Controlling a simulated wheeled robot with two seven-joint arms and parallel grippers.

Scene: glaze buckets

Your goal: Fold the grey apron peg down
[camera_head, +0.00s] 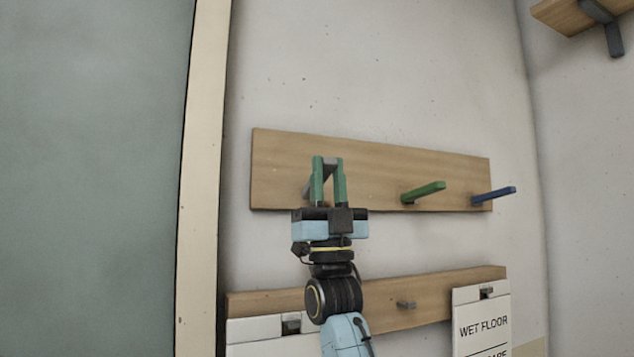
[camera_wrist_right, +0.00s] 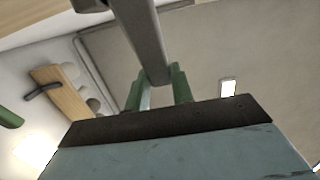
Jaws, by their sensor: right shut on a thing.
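The grey peg (camera_head: 331,163) sits at the left end of the upper wooden board (camera_head: 375,155), sticking out from it and slanting up to the right. My right gripper (camera_head: 329,161) has its two green fingers on either side of the peg and is shut on it near its outer end. The right wrist view shows the grey peg (camera_wrist_right: 143,40) running down between the green fingers (camera_wrist_right: 158,90). The fingers hide part of the peg in the head view. My left gripper is not in view.
A green peg (camera_head: 423,192) and a blue peg (camera_head: 494,195) stick out farther right on the same board. A lower board (camera_head: 400,288) carries a small grey hook (camera_head: 406,305) and a wet floor sign (camera_head: 483,325). A door frame (camera_head: 203,180) stands left.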

